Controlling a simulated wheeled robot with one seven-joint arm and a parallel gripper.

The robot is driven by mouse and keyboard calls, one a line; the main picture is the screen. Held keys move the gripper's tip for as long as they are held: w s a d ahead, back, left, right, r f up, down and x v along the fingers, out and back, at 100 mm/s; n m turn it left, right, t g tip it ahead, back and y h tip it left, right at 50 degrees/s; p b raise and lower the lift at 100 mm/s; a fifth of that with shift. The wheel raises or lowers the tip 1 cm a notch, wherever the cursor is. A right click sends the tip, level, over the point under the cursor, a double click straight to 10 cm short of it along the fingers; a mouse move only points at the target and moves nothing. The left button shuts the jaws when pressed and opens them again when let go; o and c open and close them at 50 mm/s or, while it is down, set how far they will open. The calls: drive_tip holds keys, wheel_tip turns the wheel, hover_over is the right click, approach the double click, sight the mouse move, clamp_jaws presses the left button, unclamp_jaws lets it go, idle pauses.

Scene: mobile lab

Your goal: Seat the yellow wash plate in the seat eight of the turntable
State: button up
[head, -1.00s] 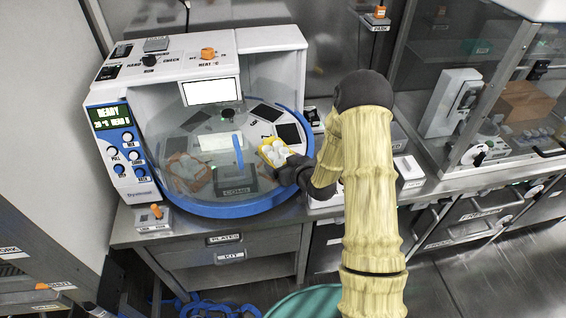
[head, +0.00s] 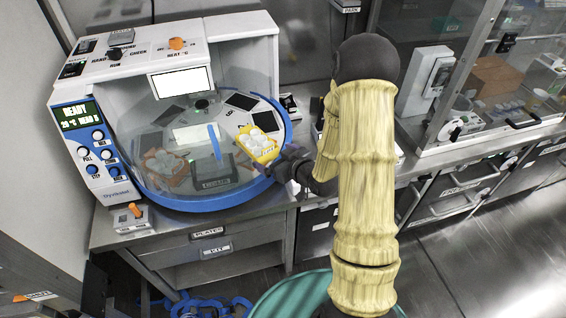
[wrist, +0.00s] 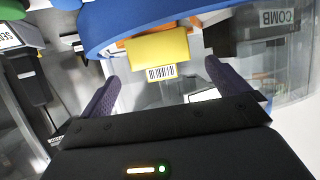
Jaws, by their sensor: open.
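The yellow wash plate (head: 258,146), with white round wells, is at the right side of the blue-rimmed turntable (head: 225,200) in the head view. Whether it lies fully down in a seat, and which seat, I cannot tell. In the wrist view its yellow end (wrist: 152,47) with a barcode label faces me. My gripper (head: 279,167) is just outside the plate, by the turntable's right rim. In the wrist view my gripper (wrist: 160,74) has its two dark purple fingers spread apart, with the plate's end beyond and between them.
A clear cover stands over the turntable. An orange-framed plate (head: 166,172) and a dark block marked COMB (head: 213,173) are on its left and front. The control panel (head: 85,140) reads READY. A glass enclosure (head: 480,90) stands at right.

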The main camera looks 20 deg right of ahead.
drive_tip(key=shift+v, duration=1.85)
drive_tip(key=s+r+m+g+h, duration=0.2)
drive_tip(key=s+g, duration=0.3)
drive_tip(key=s, duration=0.3)
drive_tip(key=s+a+r+m+g+h, duration=0.1)
drive_tip(key=s+r+m+g+h, duration=0.1)
drive_tip(key=s, duration=0.6)
wheel_tip(320, 180, up, 2)
drive_tip(key=g+h, duration=0.1)
drive_tip(key=g, duration=0.1)
drive_tip(key=shift+s+m+g, duration=0.3)
drive_tip(key=shift+s+g, duration=0.05)
drive_tip(key=shift+g, duration=0.05)
drive_tip(key=shift+a+r, duration=0.1)
drive_tip(key=shift+w+p+v, duration=0.25)
drive_tip(key=shift+p+v, duration=0.75)
drive_tip(key=shift+v, duration=0.2)
